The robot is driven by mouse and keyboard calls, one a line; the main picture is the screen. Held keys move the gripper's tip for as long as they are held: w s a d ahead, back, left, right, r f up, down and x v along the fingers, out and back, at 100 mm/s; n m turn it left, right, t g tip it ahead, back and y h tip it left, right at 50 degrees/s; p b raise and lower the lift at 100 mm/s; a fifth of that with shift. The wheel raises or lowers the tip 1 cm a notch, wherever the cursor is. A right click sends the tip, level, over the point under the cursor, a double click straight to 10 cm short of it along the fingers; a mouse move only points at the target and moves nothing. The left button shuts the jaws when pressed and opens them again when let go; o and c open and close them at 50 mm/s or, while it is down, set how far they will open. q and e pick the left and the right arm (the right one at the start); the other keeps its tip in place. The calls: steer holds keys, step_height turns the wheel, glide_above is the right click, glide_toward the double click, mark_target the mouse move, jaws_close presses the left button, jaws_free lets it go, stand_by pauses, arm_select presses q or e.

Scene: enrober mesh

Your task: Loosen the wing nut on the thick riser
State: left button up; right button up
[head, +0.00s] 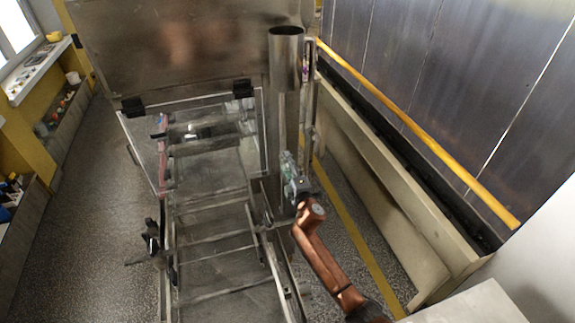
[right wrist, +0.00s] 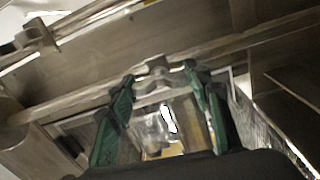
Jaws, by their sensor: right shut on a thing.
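The thick riser (head: 286,62) is a steel tube standing upright at the right side of the machine in the head view. My right gripper (head: 289,165), with green fingers on a copper-coloured arm, is up against the riser's lower part. In the right wrist view its two fingertips (right wrist: 160,74) close on the grey metal wing nut (right wrist: 157,77) from both sides. The wing nut sits against a metal bar. In the head view my gripper hides the wing nut. My left gripper does not show.
The machine's open steel frame (head: 212,238) is left of my arm, with a clear-panelled hood (head: 208,140) behind. A yellow rail (head: 425,138) runs along the dark wall at right. A pale panel (head: 375,190) stands close to my right arm. Speckled floor at left is clear.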

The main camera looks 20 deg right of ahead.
steer(key=shift+n, duration=0.6)
steer(key=o, duration=1.2)
steer(key=s, duration=1.2)
steer(key=shift+d, duration=0.25)
steer(key=shift+w, duration=0.1)
